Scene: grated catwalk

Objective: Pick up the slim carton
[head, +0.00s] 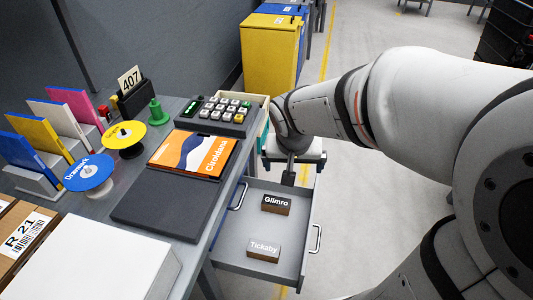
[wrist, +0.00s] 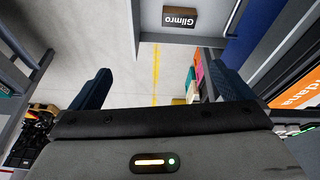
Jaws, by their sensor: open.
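No thing is labelled as the slim carton, and I cannot tell for certain which one it is. Small cartons lie in the lower open drawer: a dark-faced one marked Glimro (head: 276,204) and a pale-faced one marked Tickaby (head: 264,250). Glimro also shows upside down at the top of the wrist view (wrist: 180,17). Narrow upright orange (wrist: 198,74) and teal (wrist: 190,84) shapes show beside the right finger in the wrist view, partly hidden. My gripper (head: 294,164) is open and empty, beyond the lower drawer; in the wrist view floor shows between its fingers (wrist: 152,75).
The lower drawer (head: 230,255) juts out from the desk. A cream-edged drawer (head: 259,99) is open behind the keypad (head: 216,113). A flat orange and white Ciroldana item (head: 193,153) lies on the desk.

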